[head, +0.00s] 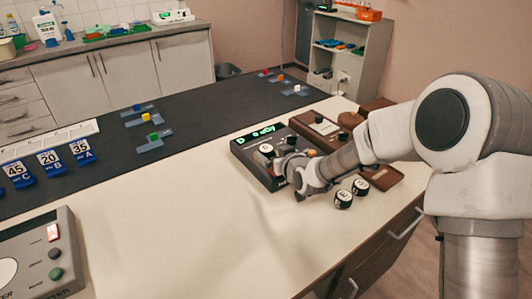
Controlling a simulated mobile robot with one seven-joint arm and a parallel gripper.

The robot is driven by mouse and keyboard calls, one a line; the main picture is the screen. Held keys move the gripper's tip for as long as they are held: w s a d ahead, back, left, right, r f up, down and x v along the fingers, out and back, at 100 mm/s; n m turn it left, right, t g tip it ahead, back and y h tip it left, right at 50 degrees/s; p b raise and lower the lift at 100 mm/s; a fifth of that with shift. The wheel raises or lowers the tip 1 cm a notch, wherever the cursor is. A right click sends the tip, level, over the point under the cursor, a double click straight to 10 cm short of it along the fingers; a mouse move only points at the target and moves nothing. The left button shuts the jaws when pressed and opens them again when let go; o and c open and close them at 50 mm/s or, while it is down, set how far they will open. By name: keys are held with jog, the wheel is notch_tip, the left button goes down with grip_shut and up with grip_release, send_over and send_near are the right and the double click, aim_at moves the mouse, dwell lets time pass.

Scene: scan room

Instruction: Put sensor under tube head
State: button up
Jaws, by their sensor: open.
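My gripper (296,182) is low over the right part of the table, in front of a dark box with a green lit display (262,131). It is open, though its fingers are small and partly hidden by my wrist. A round white-topped piece (266,149) shows on the box, just left of my gripper. Two round black pieces with lettered white tops, one nearer (344,197) and one farther (360,186), stand to its right on the table. I cannot tell which piece is the sensor. I cannot make out a tube head.
Brown wooden trays (321,125) lie behind my arm. A grey console with buttons (45,256) is at the lower left. Blue number stands (50,163) and small coloured blocks on plates (155,142) are on the dark mat (190,115). The cream tabletop's middle (180,215) is clear.

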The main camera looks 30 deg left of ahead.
aim_at(267, 150)
jog(key=x, duration=0.4)
jog(key=shift+s+a, duration=0.2)
jog(key=shift+s, duration=0.15)
jog(key=shift+x, duration=0.75)
grip_shut()
jog(key=shift+r, duration=0.1)
notch_tip(267, 150, up, 4)
jog(key=shift+r, duration=0.15)
jog(key=w+d+r+p, duration=0.1)
jog(key=w+d+r, duration=0.1)
jog(key=d, duration=0.3)
jog(key=w+d+r+p, duration=0.1)
jog(key=w+d+r, duration=0.1)
jog(key=d+r, duration=0.2)
jog(key=shift+d+r, duration=0.2)
jog(key=shift+d, duration=0.9)
